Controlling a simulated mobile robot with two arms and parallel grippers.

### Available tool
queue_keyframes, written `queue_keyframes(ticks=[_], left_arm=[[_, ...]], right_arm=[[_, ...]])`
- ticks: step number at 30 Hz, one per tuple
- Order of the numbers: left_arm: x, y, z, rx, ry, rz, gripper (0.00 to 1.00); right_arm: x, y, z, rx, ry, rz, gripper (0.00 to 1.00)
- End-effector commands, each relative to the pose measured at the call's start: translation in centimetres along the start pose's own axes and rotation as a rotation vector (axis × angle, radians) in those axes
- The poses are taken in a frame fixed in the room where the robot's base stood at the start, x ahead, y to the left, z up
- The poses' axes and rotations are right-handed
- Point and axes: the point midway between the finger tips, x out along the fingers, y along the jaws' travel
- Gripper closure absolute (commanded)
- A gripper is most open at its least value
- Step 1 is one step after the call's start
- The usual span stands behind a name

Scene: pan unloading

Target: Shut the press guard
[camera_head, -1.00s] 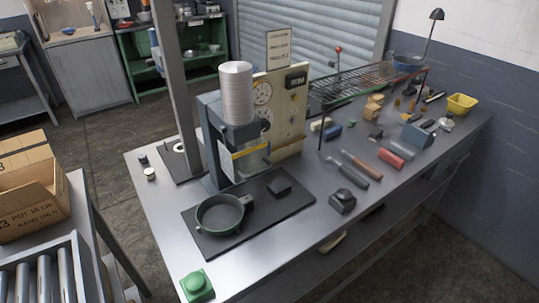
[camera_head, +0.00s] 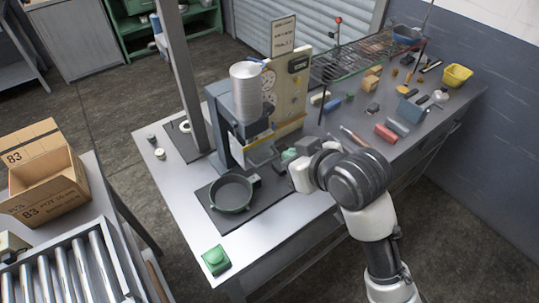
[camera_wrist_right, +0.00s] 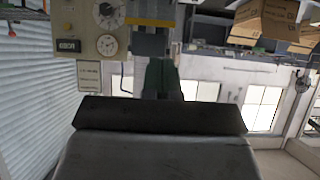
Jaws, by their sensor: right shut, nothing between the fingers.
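The press (camera_head: 224,115) stands on the bench, a grey-blue frame with a pale cylinder on top. Its guard (camera_head: 258,139) shows a yellow bar at the front, beneath the head; I cannot tell how far it is closed. The yellow bar also shows at the top of the right wrist view (camera_wrist_right: 151,22). My right gripper (camera_head: 270,157) is shut and empty, close in front of the guard and just below the bar. Its dark fingers show in the right wrist view (camera_wrist_right: 162,80); contact with the guard cannot be told. My left gripper is not seen.
A dark round pan (camera_head: 232,192) lies on the black mat before the press. A gauge panel (camera_head: 291,88) stands behind the press. A green button box (camera_head: 216,260) is at the bench's front corner. Tools and blocks lie to the right. A carton (camera_head: 48,190) stands at left.

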Motion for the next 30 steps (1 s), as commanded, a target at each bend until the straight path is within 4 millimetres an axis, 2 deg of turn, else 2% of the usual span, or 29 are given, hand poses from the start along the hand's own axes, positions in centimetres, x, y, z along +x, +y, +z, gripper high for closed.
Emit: queue_keyframes(ticks=[5, 16, 22, 30], left_arm=[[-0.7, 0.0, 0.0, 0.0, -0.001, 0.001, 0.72], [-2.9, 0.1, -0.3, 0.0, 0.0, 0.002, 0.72], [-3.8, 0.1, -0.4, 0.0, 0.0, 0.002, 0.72], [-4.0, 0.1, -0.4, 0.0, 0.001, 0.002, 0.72]], right_arm=[[2.5, 0.0, 0.0, 0.004, -0.005, -0.001, 1.0], [10.0, 0.0, 0.1, 0.004, -0.006, 0.0, 1.0], [11.8, 0.1, 2.3, 0.004, -0.005, 0.001, 1.0], [12.6, 0.1, 3.1, 0.002, -0.002, 0.002, 1.0]])
